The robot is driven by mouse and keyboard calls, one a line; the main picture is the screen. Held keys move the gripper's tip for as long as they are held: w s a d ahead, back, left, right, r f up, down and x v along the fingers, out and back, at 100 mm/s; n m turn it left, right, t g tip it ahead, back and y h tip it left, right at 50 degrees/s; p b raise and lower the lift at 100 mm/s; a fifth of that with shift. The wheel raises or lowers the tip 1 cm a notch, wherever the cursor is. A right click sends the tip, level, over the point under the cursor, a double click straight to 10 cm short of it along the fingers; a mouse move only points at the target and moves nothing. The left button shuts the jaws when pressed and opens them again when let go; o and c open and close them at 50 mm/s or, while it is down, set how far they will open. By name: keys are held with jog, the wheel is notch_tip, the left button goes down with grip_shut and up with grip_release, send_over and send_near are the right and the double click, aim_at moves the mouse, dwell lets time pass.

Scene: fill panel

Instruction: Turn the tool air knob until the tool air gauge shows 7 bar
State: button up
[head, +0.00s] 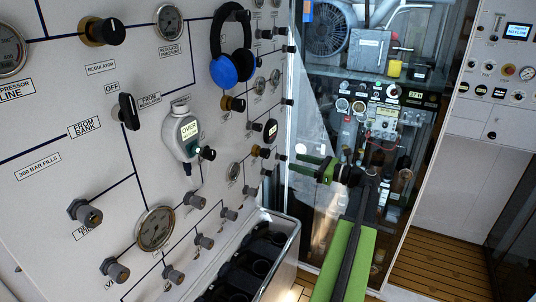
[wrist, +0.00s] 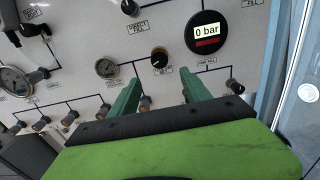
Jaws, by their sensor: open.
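In the wrist view a round black digital gauge (wrist: 206,32) reads "0 bar" with a red bar below. A small black knob on a brass collar (wrist: 160,58) sits left of and below it, probably the tool air knob; its label is too small to read. My gripper (wrist: 161,78) is open and empty, its green fingers pointing at the panel, with the knob showing in the gap between them. In the head view the gripper (head: 293,164) is right of the knob (head: 257,151) and the digital gauge (head: 271,131), apparently apart from the knob.
The grey panel carries several other gauges, knobs and fittings, including an analog gauge (wrist: 107,68) left of the knob. Blue headphones (head: 232,58) and a handheld meter (head: 184,135) hang on the panel. A bin of black cylinders (head: 285,246) stands below. A glass-fronted machine cabinet is behind.

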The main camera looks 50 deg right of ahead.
aim_at(268, 154)
jog(key=x, duration=1.2)
jog(key=shift+w, duration=0.1)
jog(key=shift+c, duration=0.4)
